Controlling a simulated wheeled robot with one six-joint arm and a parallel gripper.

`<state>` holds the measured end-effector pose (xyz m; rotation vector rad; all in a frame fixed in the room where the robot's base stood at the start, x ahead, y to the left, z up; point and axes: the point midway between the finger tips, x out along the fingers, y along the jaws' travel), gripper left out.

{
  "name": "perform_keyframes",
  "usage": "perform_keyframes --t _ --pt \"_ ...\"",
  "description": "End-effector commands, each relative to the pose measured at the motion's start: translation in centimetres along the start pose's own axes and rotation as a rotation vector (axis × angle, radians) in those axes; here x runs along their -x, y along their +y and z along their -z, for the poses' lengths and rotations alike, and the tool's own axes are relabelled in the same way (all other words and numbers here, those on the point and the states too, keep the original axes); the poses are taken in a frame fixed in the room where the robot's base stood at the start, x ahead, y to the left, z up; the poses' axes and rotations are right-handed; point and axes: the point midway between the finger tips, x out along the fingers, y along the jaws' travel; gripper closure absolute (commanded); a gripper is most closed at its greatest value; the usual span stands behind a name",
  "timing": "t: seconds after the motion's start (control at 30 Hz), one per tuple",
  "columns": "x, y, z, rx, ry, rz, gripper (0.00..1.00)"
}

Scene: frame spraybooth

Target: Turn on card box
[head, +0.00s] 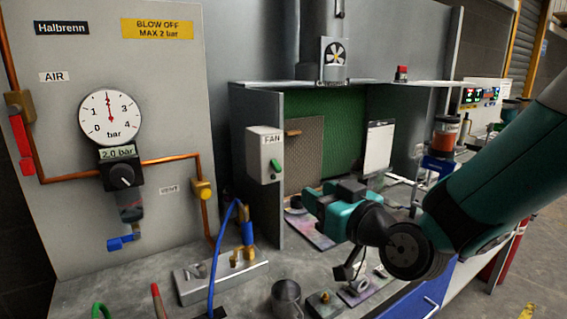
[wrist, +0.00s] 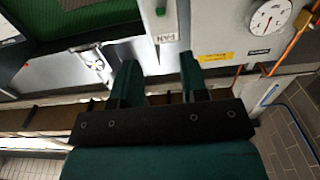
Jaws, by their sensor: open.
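No box marked as a card box can be made out. A pale grey box labelled FAN (head: 264,155) is fixed to the front edge of the booth's left wall in the head view. A green lever (head: 276,166) sits on its front, tilted. In the wrist view the FAN box (wrist: 161,38) appears upside down, beyond the fingers, with its green lever (wrist: 160,11) at the top edge. My gripper (head: 312,197) is right of and below the FAN box, apart from it. In the wrist view my gripper (wrist: 157,68) has its two fingers spread, with nothing between them.
A grey panel (head: 60,215) on the left carries a pressure gauge (head: 110,117), copper pipes and valves. A blue hose (head: 215,260) rises from a metal block on the bench. A metal cup (head: 286,298) stands at the front. The booth (head: 345,115) has a green back.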

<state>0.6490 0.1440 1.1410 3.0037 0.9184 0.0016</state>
Motion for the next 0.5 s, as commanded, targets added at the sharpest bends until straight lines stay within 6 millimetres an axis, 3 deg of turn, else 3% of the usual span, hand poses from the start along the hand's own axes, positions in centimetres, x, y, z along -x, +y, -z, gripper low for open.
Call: perform_keyframes --t 0.3,0.5 --pt "-7.3 -0.1 0.7 0.0 -0.002 0.002 0.6" --pt "-10.9 -0.1 0.3 0.0 0.0 0.002 0.6"
